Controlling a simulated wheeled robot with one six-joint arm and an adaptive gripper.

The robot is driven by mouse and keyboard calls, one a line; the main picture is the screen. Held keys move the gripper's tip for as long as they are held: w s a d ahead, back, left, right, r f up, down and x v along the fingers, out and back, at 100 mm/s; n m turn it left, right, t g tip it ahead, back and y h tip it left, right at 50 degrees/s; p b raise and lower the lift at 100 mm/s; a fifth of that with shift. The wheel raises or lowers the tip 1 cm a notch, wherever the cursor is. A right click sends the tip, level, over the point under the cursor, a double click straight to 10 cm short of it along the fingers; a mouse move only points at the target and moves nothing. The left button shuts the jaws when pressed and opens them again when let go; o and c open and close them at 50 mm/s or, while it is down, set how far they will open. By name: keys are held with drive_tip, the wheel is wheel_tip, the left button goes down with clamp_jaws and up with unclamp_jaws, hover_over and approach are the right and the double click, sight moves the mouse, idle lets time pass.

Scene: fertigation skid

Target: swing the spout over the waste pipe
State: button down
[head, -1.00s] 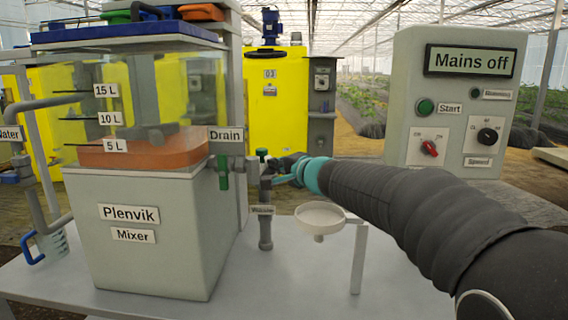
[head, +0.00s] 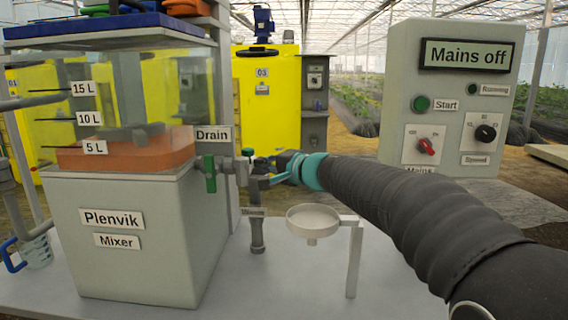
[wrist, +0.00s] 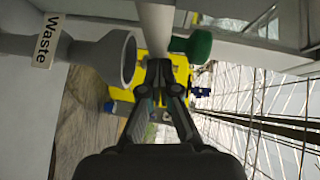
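The grey waste pipe (head: 257,235) stands upright beside the mixer. In the wrist view its flared mouth (wrist: 128,58) and Waste label (wrist: 47,40) lie at left. The pale spout (wrist: 155,25) comes in from the top of the wrist view, close beside that mouth. Its outlet is hidden by my fingers, and I cannot tell whether it is squarely over the pipe. My gripper (wrist: 162,72) has its fingers close together with the spout between them, apparently shut on it. In the head view my gripper (head: 272,170) is at the drain, above and slightly right of the waste pipe.
The mixer tank (head: 135,240) with a green drain handle (head: 209,174) stands left. A white funnel dish (head: 313,215) on a stand is just right of the waste pipe, below my arm. A control box (head: 450,100) reading "Mains off" stands right. The front bench is clear.

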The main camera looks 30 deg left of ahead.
drive_tip(key=shift+s+a, duration=0.45)
drive_tip(key=shift+s, duration=0.05)
drive_tip(key=w+d+b+v, duration=0.1)
drive_tip(key=w+b+v, duration=0.1)
drive_tip(key=v, duration=1.1)
drive_tip(key=shift+w+d+r+b, duration=0.2)
drive_tip(key=shift+w+b, duration=0.2)
drive_tip(key=shift+w, duration=0.05)
drive_tip(key=shift+d, duration=0.1)
